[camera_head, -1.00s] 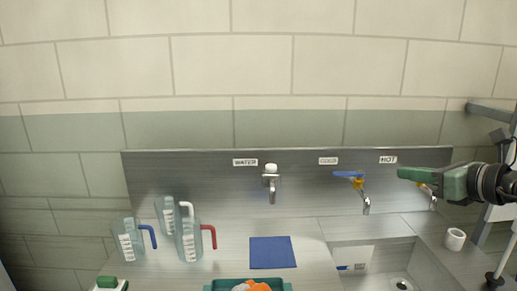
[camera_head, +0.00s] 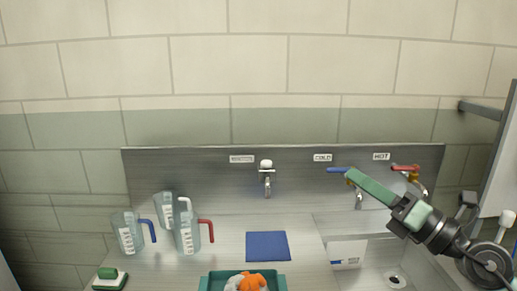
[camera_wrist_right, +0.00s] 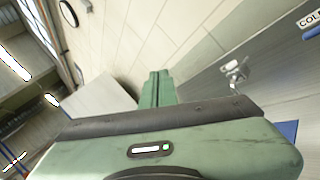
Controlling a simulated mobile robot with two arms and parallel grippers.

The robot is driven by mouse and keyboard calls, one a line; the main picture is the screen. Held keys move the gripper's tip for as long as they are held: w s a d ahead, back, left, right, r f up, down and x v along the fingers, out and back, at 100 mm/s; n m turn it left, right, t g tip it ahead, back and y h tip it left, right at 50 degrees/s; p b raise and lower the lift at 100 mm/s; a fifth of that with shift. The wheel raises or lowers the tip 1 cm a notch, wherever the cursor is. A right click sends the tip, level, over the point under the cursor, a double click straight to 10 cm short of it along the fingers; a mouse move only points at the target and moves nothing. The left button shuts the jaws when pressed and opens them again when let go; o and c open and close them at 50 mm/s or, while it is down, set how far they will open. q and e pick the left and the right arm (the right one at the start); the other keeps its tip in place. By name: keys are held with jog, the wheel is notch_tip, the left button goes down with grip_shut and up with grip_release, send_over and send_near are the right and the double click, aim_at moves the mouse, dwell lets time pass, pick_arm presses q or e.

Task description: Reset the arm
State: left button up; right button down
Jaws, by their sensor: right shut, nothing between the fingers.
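My right gripper (camera_head: 352,178) is shut and empty. In the head view its green fingers point up and left, with the tip close to the blue cold tap handle (camera_head: 338,169); I cannot tell whether they touch. The right wrist view also shows the shut green fingers (camera_wrist_right: 157,88) with nothing between them. The right arm comes in from the lower right, over the sink side of the counter. The red hot tap handle (camera_head: 404,168) is just right of and behind the gripper. My left gripper is not in view.
Several clear jugs, one with a red handle (camera_head: 206,224), stand on the left counter. A blue cloth (camera_head: 267,246) lies mid-counter. A teal tray (camera_head: 212,284) holds orange and grey items. A soap dish (camera_head: 110,281) is at front left. The sink (camera_head: 372,276) is at right.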

jog(key=s+d+f+m+h, duration=0.2)
jog(key=d+f+m+h, duration=0.2)
jog(key=f+m+h, duration=0.5)
jog(key=s+d+f+m+h, duration=0.2)
jog(key=d+f+m+h, duration=0.15)
jog(key=f+m, duration=0.6)
jog(key=s+d+f+m+h, duration=0.25)
jog(key=f+m+h, duration=0.4)
jog(key=m, duration=0.65)
jog(key=s+a+f+m+g+y, duration=0.1)
jog(key=s+a+f+m+g, duration=0.15)
jog(key=s+f+g, duration=0.6)
jog(key=s+a+f+m+g+y, duration=0.1)
jog(key=s+a+f+g+y, duration=0.1)
jog(key=s+a+f, duration=0.35)
jog(key=s+a+f+m+g+y, duration=0.1)
jog(key=s+a+f+g, duration=0.1)
jog(key=s+f, duration=0.6)
jog(key=s+f+b, duration=0.2)
jog(key=f, duration=1.3)
jog(key=s+f+b, duration=0.2)
jog(key=f+b, duration=0.1)
jog(key=f, duration=1.2)
jog(key=s+d+f+g+b, duration=0.2)
jog(key=s+d+f, duration=0.1)
jog(key=s+f, duration=1.2)
notch_tip(320, 180, down, 3)
jog(key=shift+s+d+n, duration=0.3)
jog(key=shift+d, duration=0.05)
